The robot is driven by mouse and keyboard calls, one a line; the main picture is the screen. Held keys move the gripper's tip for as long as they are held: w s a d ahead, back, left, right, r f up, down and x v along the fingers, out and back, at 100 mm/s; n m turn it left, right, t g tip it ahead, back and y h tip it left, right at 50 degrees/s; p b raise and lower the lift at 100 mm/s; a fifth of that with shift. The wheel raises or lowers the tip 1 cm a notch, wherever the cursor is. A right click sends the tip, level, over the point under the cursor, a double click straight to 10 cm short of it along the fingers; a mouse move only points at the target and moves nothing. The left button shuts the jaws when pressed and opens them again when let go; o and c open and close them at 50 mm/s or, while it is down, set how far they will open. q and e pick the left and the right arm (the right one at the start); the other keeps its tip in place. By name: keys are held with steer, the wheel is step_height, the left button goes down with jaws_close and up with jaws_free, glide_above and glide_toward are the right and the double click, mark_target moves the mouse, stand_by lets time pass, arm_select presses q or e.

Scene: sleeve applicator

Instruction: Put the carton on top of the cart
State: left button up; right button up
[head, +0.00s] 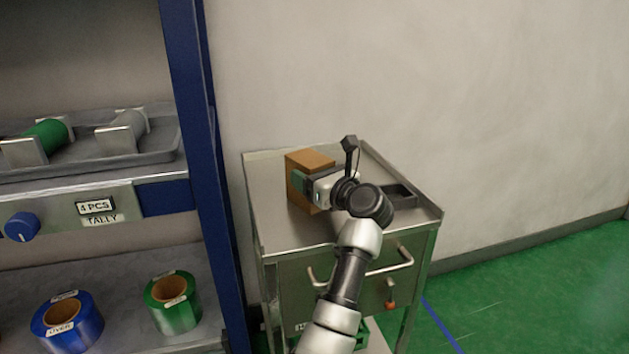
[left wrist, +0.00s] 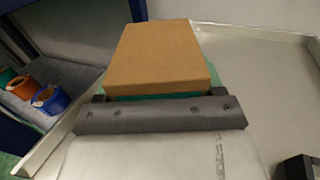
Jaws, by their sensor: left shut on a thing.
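The brown carton (head: 309,161) is at the cart's top in the head view, towards its back left part. The metal cart (head: 280,225) has a flat top with a low rim and a drawer with a handle in front. My left gripper (head: 303,182) is shut on the carton. In the left wrist view the carton (left wrist: 160,55) fills the space beyond the gripper (left wrist: 160,100), above the cart top (left wrist: 250,70). I cannot tell whether its underside touches the top. My right gripper is not in view.
A dark tray (head: 398,192) lies at the right of the cart top. A blue-framed shelf (head: 190,90) stands close on the left, with a blue roll (head: 85,325) and a green roll (head: 180,310). A wall is behind. Green floor is clear at the right.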

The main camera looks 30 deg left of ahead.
arm_select(q)
steer(key=shift+r, duration=0.1)
steer(key=o, duration=1.1)
